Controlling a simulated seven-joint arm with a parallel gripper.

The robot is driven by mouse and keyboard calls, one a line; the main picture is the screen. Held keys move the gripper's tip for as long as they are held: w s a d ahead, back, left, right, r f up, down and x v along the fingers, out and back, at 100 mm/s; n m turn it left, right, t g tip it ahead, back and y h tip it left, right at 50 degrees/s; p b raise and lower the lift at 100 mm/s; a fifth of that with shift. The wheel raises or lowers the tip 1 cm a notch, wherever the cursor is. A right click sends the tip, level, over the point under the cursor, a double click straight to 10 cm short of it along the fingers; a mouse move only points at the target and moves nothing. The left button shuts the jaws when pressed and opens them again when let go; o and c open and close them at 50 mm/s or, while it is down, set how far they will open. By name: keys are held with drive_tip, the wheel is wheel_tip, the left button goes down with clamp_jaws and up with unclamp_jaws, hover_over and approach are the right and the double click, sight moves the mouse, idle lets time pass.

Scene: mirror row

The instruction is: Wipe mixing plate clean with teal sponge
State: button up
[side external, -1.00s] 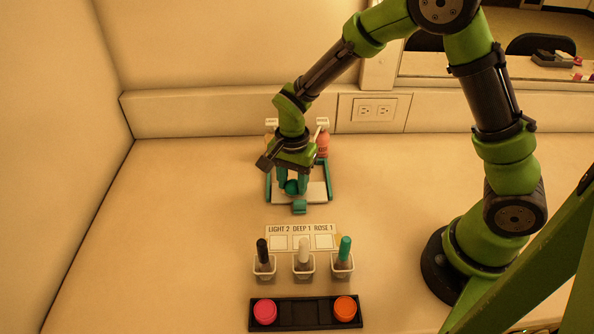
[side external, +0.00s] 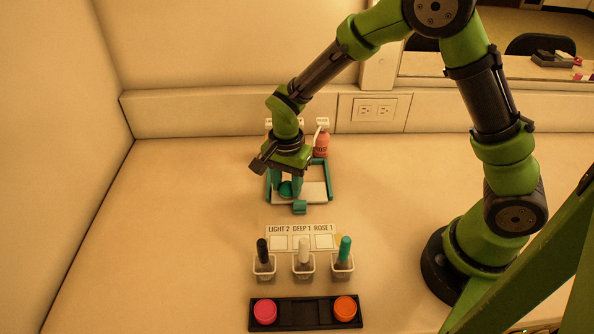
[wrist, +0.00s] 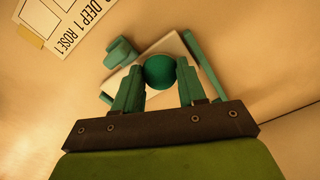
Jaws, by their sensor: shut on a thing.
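The teal sponge (wrist: 159,71) is round and sits between the two teal fingers of my gripper (wrist: 159,88) in the wrist view. My gripper (side external: 287,188) is shut on the sponge (side external: 286,189) in the side view, over the left part of the mixing plate. The mixing plate (side external: 314,191) is a pale flat plate in a teal frame. Its right part is bare and looks clean at this size. It also shows in the wrist view (wrist: 124,81). The part under the sponge is hidden, and I cannot tell whether the sponge touches the plate.
A pink bottle (side external: 321,144) stands behind the plate, with another item mostly hidden by my arm. In front lie a label card (side external: 301,230), three small cups (side external: 303,264) holding upright tools, and a black tray (side external: 304,314) with a pink and an orange lid. The table's left side is clear.

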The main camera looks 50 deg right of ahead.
sight(317, 193)
drive_tip(key=shift+s+d, duration=2.4)
drive_tip(key=shift+d, duration=0.15)
wheel_tip(317, 193, up, 7)
